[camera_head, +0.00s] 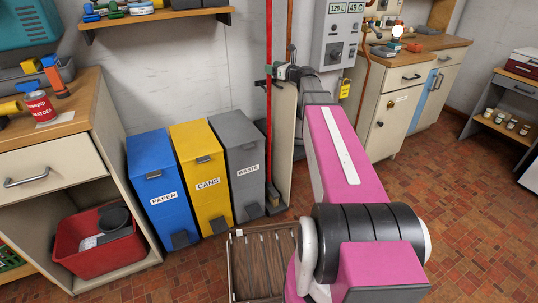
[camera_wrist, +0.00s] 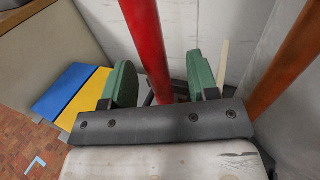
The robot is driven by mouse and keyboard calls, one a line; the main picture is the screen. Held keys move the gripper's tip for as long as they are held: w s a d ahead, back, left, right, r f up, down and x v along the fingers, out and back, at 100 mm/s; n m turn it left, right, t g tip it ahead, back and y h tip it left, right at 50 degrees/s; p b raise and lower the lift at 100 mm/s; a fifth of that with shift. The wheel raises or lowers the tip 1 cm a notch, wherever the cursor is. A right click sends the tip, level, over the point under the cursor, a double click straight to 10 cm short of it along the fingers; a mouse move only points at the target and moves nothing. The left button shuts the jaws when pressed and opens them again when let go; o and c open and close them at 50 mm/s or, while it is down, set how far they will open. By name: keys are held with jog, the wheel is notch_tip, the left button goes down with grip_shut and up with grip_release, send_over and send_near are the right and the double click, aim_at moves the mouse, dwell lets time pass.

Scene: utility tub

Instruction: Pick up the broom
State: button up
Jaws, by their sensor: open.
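The broom has a red upright handle (camera_head: 268,130) that stands against the wall, just right of the grey waste bin. A dark piece at its foot near the floor looks like the broom's head (camera_head: 275,205). My gripper (camera_head: 275,73) is at the upper part of the handle, with my arm reaching in from the front right. In the wrist view, the red handle (camera_wrist: 147,40) passes between the two green finger pads of my gripper (camera_wrist: 162,82). The pads stand apart, with gaps beside the handle, so the gripper is open around it.
Blue paper (camera_head: 162,185), yellow cans (camera_head: 203,175) and grey waste (camera_head: 240,160) bins stand left of the broom. A cream panel (camera_head: 285,140) and a copper pipe (camera_head: 290,30) are close on its right. A shelf (camera_head: 155,17) hangs above. A slatted crate (camera_head: 262,265) sits on the floor.

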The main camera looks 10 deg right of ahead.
jog(key=x, duration=0.4)
jog(key=shift+a+r, duration=0.1)
jog(key=shift+a, duration=0.1)
jog(key=shift+s, duration=0.1)
grip_shut()
jog(key=shift+r, duration=0.1)
jog(key=shift+r, duration=3.45)
jog(key=s+d, duration=0.3)
jog(key=s, duration=0.6)
jog(key=s+d, duration=0.3)
jog(key=s, duration=0.7)
jog(key=shift+d, duration=0.1)
